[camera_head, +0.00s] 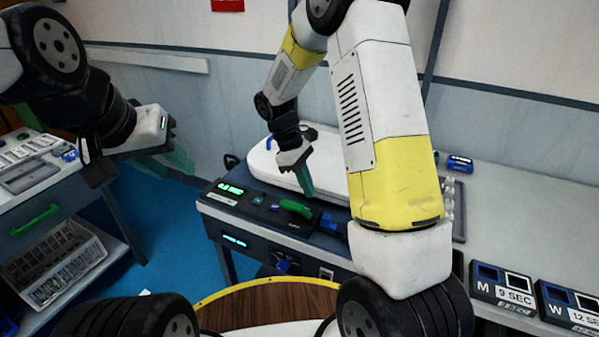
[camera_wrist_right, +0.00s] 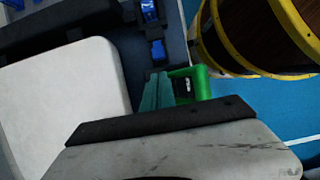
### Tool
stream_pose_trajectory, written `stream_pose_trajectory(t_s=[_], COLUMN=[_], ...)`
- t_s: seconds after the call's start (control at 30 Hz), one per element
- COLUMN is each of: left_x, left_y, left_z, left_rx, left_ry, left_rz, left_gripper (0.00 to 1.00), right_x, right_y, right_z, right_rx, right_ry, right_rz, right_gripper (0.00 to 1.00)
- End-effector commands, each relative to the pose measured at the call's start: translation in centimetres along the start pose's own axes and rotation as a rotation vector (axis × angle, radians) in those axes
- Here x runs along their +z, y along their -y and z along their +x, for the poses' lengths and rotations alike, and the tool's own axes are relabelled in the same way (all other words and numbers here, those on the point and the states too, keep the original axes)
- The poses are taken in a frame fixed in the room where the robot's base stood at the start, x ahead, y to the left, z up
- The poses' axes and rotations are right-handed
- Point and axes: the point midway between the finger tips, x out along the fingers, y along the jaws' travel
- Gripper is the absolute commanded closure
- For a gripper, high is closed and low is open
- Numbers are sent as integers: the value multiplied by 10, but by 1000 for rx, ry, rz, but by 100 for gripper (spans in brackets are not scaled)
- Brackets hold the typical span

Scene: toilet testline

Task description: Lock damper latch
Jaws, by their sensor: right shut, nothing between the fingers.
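A dark test device (camera_head: 262,206) sits at the bench's front edge. A green handle (camera_head: 296,208) is on its top, and a blue latch-like part (camera_head: 329,222) is at its right end; I cannot tell which one is the damper latch. My right gripper (camera_head: 307,188) points down just above the green handle, its teal fingers together and empty. In the right wrist view the fingertips (camera_wrist_right: 156,76) are beside the green handle (camera_wrist_right: 199,84); contact is unclear. Blue parts (camera_wrist_right: 158,51) lie beyond them. My left gripper (camera_head: 180,152) hangs at the left, away from the device; its finger gap is unclear.
A white rounded panel (camera_head: 325,160) lies behind the device and beside the fingers in the wrist view (camera_wrist_right: 70,95). A round wooden top with yellow rim (camera_head: 268,297) stands in front. Labelled boxes (camera_head: 503,287) are at the right. A cart (camera_head: 60,205) stands left; blue floor lies between.

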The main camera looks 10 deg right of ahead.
Motion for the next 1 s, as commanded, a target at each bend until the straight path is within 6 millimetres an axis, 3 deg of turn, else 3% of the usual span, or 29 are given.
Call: stream_pose_trajectory(t_s=[0.2, 0.4, 0.83, 1.0], left_x=[0, 0, 0, 0], left_y=[0, 0, 0, 0], left_z=[0, 0, 0, 0], left_rx=[0, 0, 0, 0], left_ry=[0, 0, 0, 0], left_rz=[0, 0, 0, 0], left_gripper=[64, 64, 64, 64], right_x=[1, 0, 1, 18], right_y=[1, 1, 0, 0], right_z=[41, 62, 66, 72], right_rx=[-3, -3, -1, -2], right_ry=[3, 1, -1, 1], right_rz=[-1, 0, 1, 2], right_gripper=[100, 100, 100, 100])
